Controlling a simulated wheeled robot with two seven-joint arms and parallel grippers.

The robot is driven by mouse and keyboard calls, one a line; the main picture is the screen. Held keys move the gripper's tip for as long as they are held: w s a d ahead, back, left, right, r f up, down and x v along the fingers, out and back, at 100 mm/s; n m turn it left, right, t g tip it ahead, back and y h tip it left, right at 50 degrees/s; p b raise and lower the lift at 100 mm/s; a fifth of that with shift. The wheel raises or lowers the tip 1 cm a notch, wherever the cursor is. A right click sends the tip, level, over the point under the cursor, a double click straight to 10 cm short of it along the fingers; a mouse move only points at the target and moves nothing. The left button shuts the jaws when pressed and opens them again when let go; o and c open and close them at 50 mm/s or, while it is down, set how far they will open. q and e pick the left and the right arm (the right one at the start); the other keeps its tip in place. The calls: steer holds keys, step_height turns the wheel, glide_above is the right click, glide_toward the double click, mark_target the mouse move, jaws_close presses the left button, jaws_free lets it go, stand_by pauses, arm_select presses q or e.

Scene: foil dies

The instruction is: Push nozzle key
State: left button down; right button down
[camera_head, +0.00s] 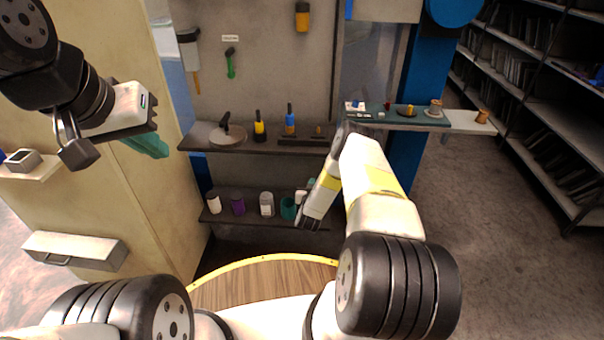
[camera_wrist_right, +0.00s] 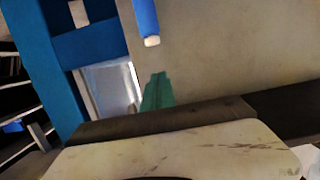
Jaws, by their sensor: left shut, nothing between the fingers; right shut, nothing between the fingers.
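I cannot tell for sure which item is the nozzle key. On the upper wall shelf (camera_head: 196,143) stand a round grey plate with a black handle (camera_head: 226,131), a black-and-yellow bottle (camera_head: 259,127), a blue-topped bottle (camera_head: 290,122) and a low dark bar (camera_head: 305,140). My left gripper (camera_head: 148,146), with teal fingers, is shut and empty in the air in front of the beige cabinet. My right gripper is shut and empty; its teal fingers (camera_wrist_right: 157,92) show in the right wrist view against the grey panel. In the head view its wrist hangs before the lower shelf and hides part of it.
The lower shelf (camera_head: 250,222) holds a purple jar (camera_head: 238,204), a white jar (camera_head: 267,204) and a teal cup (camera_head: 288,208). A side shelf (camera_head: 465,124) with small items is at right. A wooden round table (camera_head: 260,280) is below. Open floor lies to the right.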

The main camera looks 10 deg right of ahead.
steer(key=v, duration=0.5)
steer(key=shift+s+a+r, duration=0.1)
steer(key=shift+s+r, duration=0.1)
steer(key=shift+s, duration=0.15)
